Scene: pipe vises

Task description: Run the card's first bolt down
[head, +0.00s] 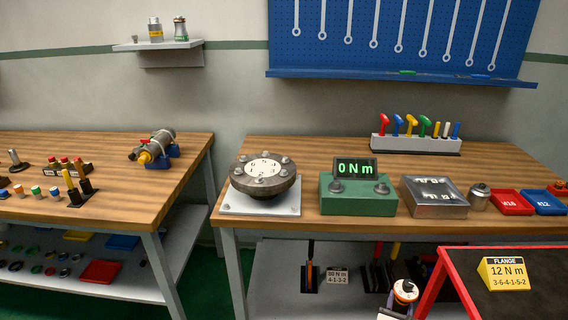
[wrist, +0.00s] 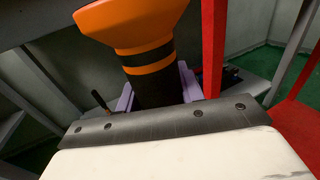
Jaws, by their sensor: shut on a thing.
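A yellow card (head: 503,273) at the lower right reads FLANGE, 12 N m, 3-6-4-1-5-2. The dark round flange (head: 266,176) sits on a white base plate at the left end of the right bench, with several bolts around its numbered white face; the small numbers are hard to read. In the wrist view, my gripper (wrist: 158,90) is shut on an orange and black tool (wrist: 140,25), its purple fingers on both sides of the black grip. The tool's working end is out of that view. My gripper is well away from the flange.
A green tester (head: 358,196) showing 0 Nm and a clear-topped metal box (head: 434,197) stand right of the flange. Red (head: 511,202) and blue (head: 543,202) trays lie farther right.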

